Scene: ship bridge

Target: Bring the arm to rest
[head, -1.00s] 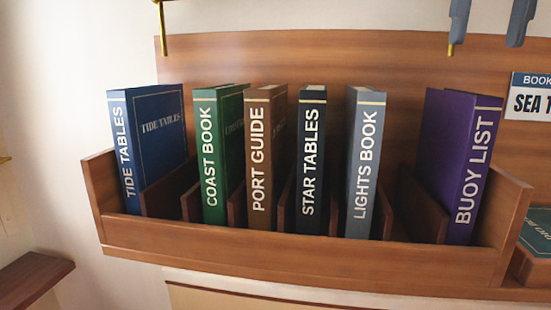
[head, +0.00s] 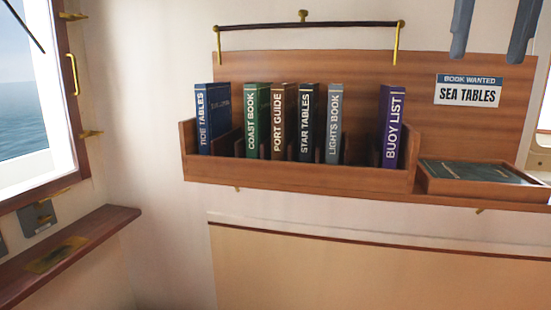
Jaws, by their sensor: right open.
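My right gripper (head: 492,35) hangs at the top right edge of the head view. Its two grey fingers are apart, with nothing between them. My left gripper is not in view. The wooden book rack (head: 290,176) holds upright books: Tide Tables (head: 212,118), Coast Book (head: 257,120), Port Guide (head: 283,120), Star Tables (head: 308,122), Lights Book (head: 334,122) and Buoy List (head: 392,125). A bare slot lies between Lights Book and Buoy List.
A sign (head: 468,90) reads "Book wanted: Sea Tables". Below it, a wooden tray (head: 480,187) holds a flat dark green book (head: 475,172). A brass-ended rail (head: 310,25) runs above the rack. A window (head: 25,100) and wooden ledge (head: 70,245) are at left.

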